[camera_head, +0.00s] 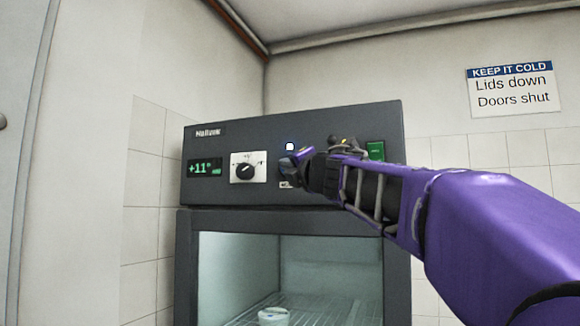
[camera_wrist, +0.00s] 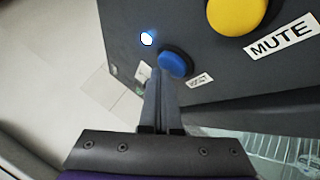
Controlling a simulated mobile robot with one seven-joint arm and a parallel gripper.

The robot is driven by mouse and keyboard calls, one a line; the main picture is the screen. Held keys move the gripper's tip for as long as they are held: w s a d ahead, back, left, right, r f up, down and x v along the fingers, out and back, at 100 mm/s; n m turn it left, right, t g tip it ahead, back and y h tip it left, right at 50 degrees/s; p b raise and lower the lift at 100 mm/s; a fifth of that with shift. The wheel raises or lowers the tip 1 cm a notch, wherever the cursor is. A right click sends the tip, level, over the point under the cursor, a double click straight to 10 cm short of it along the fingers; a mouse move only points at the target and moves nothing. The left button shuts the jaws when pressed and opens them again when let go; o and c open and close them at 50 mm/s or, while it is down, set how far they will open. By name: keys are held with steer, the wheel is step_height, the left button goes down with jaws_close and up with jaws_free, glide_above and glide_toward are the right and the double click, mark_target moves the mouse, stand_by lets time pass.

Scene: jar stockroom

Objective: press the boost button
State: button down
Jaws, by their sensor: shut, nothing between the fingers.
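The blue button (camera_wrist: 175,64) sits on the dark control panel in the wrist view, with a small white label (camera_wrist: 200,80) beside it whose word I cannot read surely. A small lamp (camera_wrist: 147,39) near the button glows bluish white; it also shows in the head view (camera_head: 290,147). My gripper (camera_wrist: 158,84) is shut and empty, its fingertips right by the blue button's edge. Whether they touch it I cannot tell. In the head view my gripper (camera_head: 293,162) is in front of the panel and covers much of the button area.
A yellow button (camera_wrist: 237,15) with a MUTE label (camera_wrist: 283,36) is close by. The panel (camera_head: 230,142) also bears a green display (camera_head: 205,168) reading +11°, a knob (camera_head: 245,171) and a green switch (camera_head: 375,151). Below is a glass-fronted cabinet (camera_head: 187,260) with a white jar (camera_head: 273,317).

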stand_by(0.4)
steer(key=shift+s+a, duration=0.25)
steer(key=shift+s, duration=0.6)
steer(key=shift+s+a+r, duration=0.1)
steer(key=shift+s+a, duration=0.2)
steer(key=shift+s, duration=0.55)
steer(key=shift+s+a, duration=0.3)
steer(key=shift+s, duration=0.5)
steer(key=shift+s+a+r, duration=0.1)
steer(key=shift+s+a, duration=0.2)
steer(key=shift+s, duration=0.55)
